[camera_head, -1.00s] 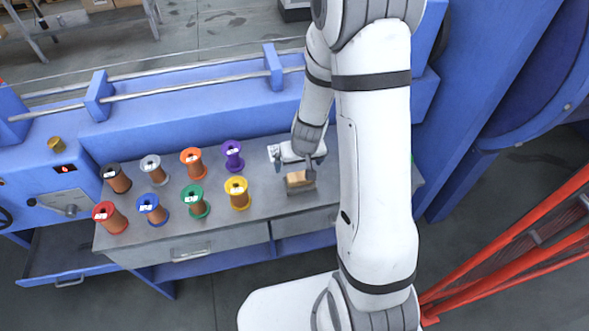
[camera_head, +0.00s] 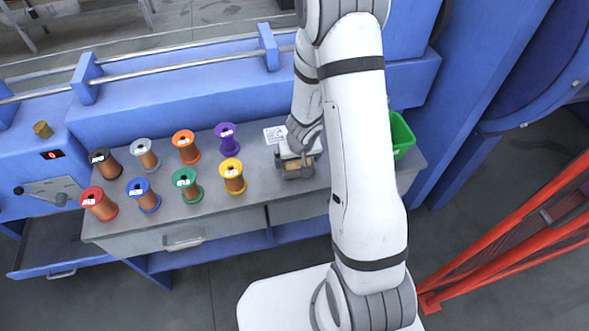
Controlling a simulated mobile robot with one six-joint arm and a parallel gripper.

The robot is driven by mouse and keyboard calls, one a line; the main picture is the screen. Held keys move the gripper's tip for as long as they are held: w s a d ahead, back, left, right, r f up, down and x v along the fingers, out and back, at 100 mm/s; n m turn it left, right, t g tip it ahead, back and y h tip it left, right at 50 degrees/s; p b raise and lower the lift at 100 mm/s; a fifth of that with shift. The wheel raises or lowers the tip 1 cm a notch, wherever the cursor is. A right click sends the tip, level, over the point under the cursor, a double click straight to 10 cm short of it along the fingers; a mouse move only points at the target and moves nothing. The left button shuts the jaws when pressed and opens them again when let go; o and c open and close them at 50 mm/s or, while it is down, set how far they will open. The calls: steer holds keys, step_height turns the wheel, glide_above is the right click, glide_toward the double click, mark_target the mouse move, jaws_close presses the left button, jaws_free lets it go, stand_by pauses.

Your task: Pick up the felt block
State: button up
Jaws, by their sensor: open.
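The felt block (camera_head: 293,166) is a small tan block on the grey bench top, right of the spools; part of it is hidden by my gripper. My gripper (camera_head: 297,163) points down over the block, very close to it. Its jaws are open and seem to sit on either side of the block; whether they touch it I cannot tell.
Several wire spools, among them a yellow one (camera_head: 232,176) and a purple one (camera_head: 227,138), stand in two rows to the left. A white card (camera_head: 274,134) lies behind the gripper. A green bin (camera_head: 402,136) stands to the right, partly behind my arm.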

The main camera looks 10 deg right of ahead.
steer(key=shift+w+f, duration=0.1)
steer(key=shift+f, duration=0.4)
steer(key=shift+r, duration=0.1)
steer(key=shift+c, duration=0.2)
steer(key=c, duration=0.8)
steer(key=shift+r, duration=0.1)
step_height(320, 180, up, 10)
steer(key=p, duration=1)
